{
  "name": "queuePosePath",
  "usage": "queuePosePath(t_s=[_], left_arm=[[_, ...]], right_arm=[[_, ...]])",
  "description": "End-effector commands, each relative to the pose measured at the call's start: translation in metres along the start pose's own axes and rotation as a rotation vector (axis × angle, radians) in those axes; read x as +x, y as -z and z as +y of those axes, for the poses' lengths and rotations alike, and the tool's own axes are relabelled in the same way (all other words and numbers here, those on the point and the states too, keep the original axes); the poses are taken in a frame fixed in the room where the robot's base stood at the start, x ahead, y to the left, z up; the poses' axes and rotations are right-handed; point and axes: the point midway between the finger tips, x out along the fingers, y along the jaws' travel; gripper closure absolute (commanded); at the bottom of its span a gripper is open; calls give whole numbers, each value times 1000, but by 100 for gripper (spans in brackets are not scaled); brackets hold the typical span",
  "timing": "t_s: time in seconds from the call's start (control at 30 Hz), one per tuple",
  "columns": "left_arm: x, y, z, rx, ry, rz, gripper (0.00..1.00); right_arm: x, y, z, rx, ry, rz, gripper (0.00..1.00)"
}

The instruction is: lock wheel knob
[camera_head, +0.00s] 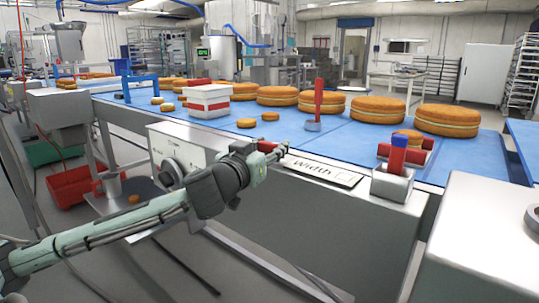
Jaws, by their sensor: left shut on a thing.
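My left arm comes in from the lower left, and its gripper (277,153) is at the conveyor's front edge, just left of the white "Width" label (322,171). The gripper is shut on a small red knob (266,146), partly hidden behind the gripper and wrist. I cannot tell from here whether the knob is turned or locked. A dark round knob (172,172) sits on the front of the metal box to the left, apart from the gripper. My right gripper is not in view.
The blue conveyor belt (345,140) carries several large filled rounds (378,109) and small ones. A red upright handle (318,98) stands on the belt. A metal block with a blue-and-red post (393,183) is right of the label. A red crate (70,185) is at lower left.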

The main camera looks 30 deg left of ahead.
Motion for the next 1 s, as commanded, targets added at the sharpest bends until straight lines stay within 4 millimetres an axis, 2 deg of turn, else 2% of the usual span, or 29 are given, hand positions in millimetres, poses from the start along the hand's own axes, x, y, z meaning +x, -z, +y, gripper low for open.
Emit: queuePosePath(t_s=[0.03, 0.17, 0.6, 0.97, 1.0], left_arm=[[0, -5, -2, 4, -28, -4, 85], [0, -3, -1, 1, -113, -6, 85], [0, 0, 0, -2, -260, -3, 85], [0, -1, 1, -1, -266, -1, 85], [0, -1, 1, -1, -266, -1, 55]], right_arm=[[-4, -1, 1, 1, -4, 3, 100], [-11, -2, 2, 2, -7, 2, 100], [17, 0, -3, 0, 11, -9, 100], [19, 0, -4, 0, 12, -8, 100], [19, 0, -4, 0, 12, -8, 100]])
